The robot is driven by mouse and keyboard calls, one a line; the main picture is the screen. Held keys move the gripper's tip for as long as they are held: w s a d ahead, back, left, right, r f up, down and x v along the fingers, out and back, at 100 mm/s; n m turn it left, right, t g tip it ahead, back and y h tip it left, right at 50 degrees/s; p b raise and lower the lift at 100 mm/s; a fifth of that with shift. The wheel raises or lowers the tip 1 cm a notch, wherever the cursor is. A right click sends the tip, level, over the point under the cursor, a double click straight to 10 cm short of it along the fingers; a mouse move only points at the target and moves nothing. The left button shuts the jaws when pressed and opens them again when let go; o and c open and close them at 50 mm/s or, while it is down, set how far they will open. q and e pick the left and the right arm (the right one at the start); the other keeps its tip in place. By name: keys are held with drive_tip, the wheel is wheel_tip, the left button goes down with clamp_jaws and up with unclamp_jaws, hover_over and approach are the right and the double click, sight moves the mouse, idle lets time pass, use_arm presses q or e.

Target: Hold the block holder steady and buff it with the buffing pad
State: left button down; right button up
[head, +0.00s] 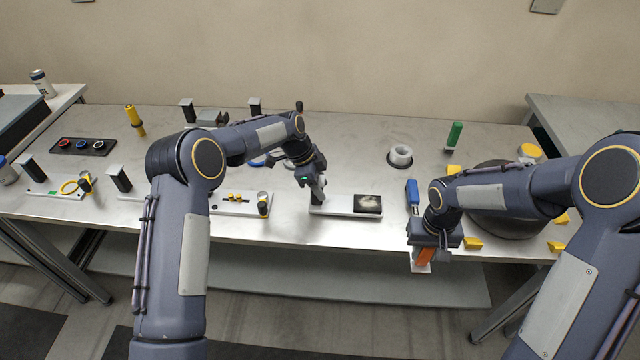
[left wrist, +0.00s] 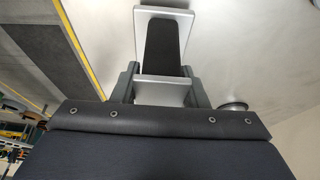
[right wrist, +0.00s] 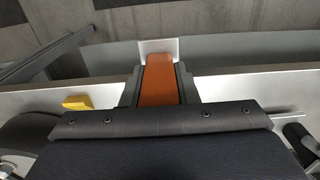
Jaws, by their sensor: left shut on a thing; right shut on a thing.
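The block holder (head: 332,211) is a pale flat base near the table's front edge, with a dark square block with a whitish patch (head: 368,203) on its right part. My left gripper (head: 316,181) is shut on the black upright grip at its left end. In the left wrist view the black grip (left wrist: 161,48) sits between the fingers, with grey plates around it. My right gripper (head: 428,246) is shut on the orange handle of the buffing pad (head: 424,257), at the table's front edge, right of the holder and apart from it. The orange handle (right wrist: 158,82) and pale plate show in the right wrist view.
A blue-handled tool (head: 412,190) stands between holder and right arm. A dark tyre (head: 490,222) with yellow blocks (head: 473,243) lies at right, partly behind my right arm. Another fixture (head: 238,208) is left.

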use_arm(q)
drive_tip(key=shift+f, duration=0.6)
drive_tip(key=c, duration=0.9)
unclamp_jaws()
drive_tip(key=shift+o, duration=0.2)
drive_tip(key=shift+c, duration=0.3)
drive_tip(key=c, duration=0.8)
